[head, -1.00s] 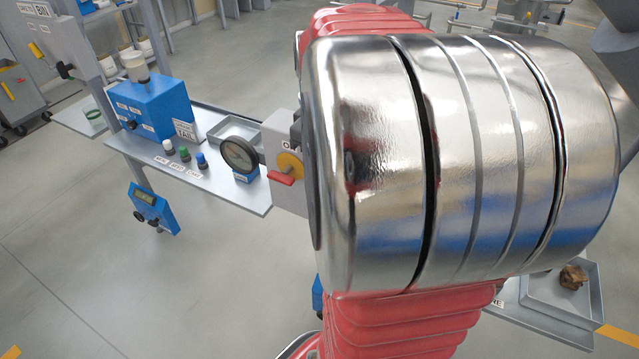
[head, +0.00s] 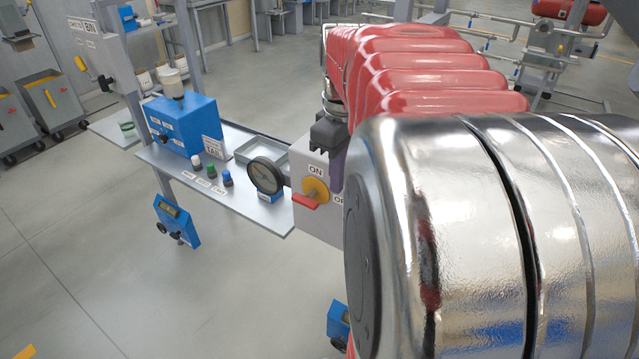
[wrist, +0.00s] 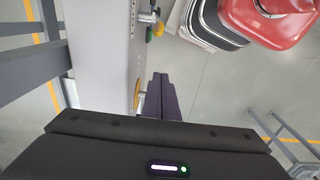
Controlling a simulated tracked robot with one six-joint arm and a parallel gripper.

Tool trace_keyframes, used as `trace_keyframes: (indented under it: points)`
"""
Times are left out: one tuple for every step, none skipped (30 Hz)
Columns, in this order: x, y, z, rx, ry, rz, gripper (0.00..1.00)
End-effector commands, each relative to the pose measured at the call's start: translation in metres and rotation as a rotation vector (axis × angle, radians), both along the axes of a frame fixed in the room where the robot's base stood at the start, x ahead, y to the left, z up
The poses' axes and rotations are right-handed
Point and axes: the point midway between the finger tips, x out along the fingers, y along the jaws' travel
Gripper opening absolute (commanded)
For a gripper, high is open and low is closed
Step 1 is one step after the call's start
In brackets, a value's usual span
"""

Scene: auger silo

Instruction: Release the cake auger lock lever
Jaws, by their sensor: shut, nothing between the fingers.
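A grey switch box (head: 318,222) hangs at the right end of the shelf, with an "ON" label, a yellow disc (head: 316,190) and a red handle (head: 305,202) pointing left. A second label is partly hidden by my arm. I cannot tell whether this handle is the cake auger lock lever. My gripper (wrist: 165,97) shows dark purple fingers, shut and empty, in the wrist view. An orange-yellow disc edge (wrist: 138,95) is just left of them; contact cannot be told.
The shelf (head: 240,205) carries a blue unit (head: 185,125), a round gauge (head: 266,175), several coloured knobs and a tray. A blue meter (head: 175,220) hangs below. A panel labelled "BIN" (head: 105,45) with a yellow-tipped lever (head: 81,63) stands upper left.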

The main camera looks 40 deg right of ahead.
Motion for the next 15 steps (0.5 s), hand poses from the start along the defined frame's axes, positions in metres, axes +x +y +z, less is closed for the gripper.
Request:
trace_keyframes:
  points:
    - [0.002, 0.011, 0.001, -0.008, -0.012, -0.001, 0.0]
    - [0.003, 0.019, 0.002, -0.014, -0.021, -0.005, 0.0]
    - [0.004, 0.029, 0.002, -0.023, -0.035, -0.013, 0.0]
    - [0.005, 0.037, 0.002, -0.028, -0.046, -0.02, 0.0]
    - [0.006, 0.046, 0.002, -0.033, -0.06, -0.027, 0.0]
    - [0.007, 0.058, 0.002, -0.041, -0.078, -0.037, 0.0]
    - [0.007, 0.068, 0.002, -0.045, -0.092, -0.046, 0.0]
    - [0.007, 0.077, 0.002, -0.049, -0.108, -0.054, 0.0]
    - [0.007, 0.09, 0.001, -0.053, -0.128, -0.063, 0.0]
    - [0.007, 0.099, 0.0, -0.055, -0.144, -0.071, 0.0]
    - [0.006, 0.108, -0.001, -0.056, -0.159, -0.08, 0.0]
    - [0.005, 0.119, -0.002, -0.056, -0.181, -0.092, 0.0]
    - [0.003, 0.128, -0.002, -0.055, -0.198, -0.1, 0.0]
    - [0.002, 0.137, -0.004, -0.053, -0.214, -0.108, 0.0]
    - [0.0, 0.148, -0.005, -0.05, -0.236, -0.119, 0.0]
